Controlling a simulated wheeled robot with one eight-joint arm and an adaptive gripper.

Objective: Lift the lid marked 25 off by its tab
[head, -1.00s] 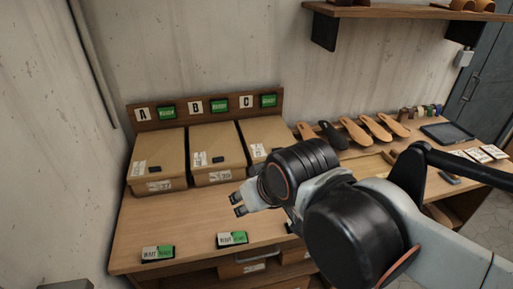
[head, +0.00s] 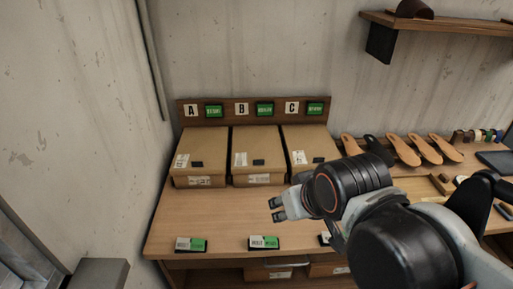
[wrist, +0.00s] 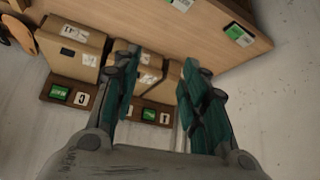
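Three brown lidded boxes stand side by side at the back of the bench, under signs A, B and C: the left box (head: 200,150), the middle box (head: 257,148) and the right box (head: 309,146). Each lid has a small dark tab near its front edge and a white label. The numbers are too small to read, so I cannot tell which lid is marked 25. My gripper (head: 275,209) is in front of the boxes, apart from them. In the wrist view my gripper (wrist: 160,65) is open and empty, with boxes beyond the fingers.
Green-and-white cards (head: 191,245) lie along the bench's front edge. Green displays (head: 265,109) sit on the back board. Sandal soles (head: 403,150) lie to the right, under a wall shelf (head: 450,24). The bench top (head: 215,218) before the boxes is mostly clear.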

